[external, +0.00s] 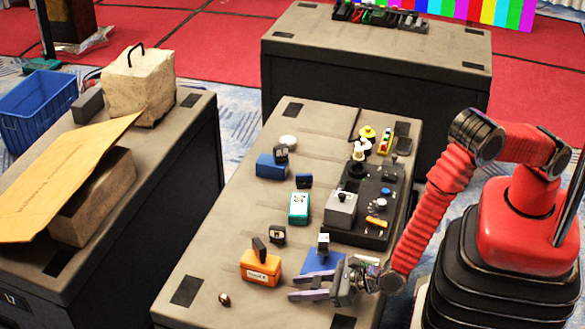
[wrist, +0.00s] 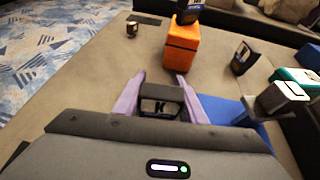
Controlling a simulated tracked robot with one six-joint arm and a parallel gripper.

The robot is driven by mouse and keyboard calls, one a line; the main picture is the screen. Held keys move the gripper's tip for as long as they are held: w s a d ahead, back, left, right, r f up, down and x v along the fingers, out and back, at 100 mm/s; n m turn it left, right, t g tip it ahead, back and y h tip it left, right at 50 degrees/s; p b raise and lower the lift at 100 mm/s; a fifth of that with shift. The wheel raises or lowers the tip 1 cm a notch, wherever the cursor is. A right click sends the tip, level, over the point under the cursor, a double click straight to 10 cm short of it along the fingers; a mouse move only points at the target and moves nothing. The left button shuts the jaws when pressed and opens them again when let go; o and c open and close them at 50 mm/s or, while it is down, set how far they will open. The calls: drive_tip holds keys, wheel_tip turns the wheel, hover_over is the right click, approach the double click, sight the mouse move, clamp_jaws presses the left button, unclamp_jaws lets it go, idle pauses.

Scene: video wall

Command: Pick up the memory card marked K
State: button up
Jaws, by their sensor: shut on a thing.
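The memory card (wrist: 161,101) is a small dark block with a label that appears to read K. In the wrist view it sits between the two purple fingers of my gripper (wrist: 158,95), which are shut on it. In the external view my gripper (external: 309,288) is low over the near end of the table, in front of the blue block (external: 322,262) and right of the orange block (external: 261,268). I cannot make out the held card there.
A dark card (external: 259,246) stands on the orange block, and a white-faced one (external: 323,242) on the blue block. Another card (external: 277,235) stands farther back. A teal box (external: 299,207) and a black panel (external: 350,232) lie beyond. A small dark object (external: 224,299) lies near the front edge.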

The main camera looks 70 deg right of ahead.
drive_tip(key=shift+c, duration=0.3)
wheel_tip(320, 180, up, 10)
idle(0.7)
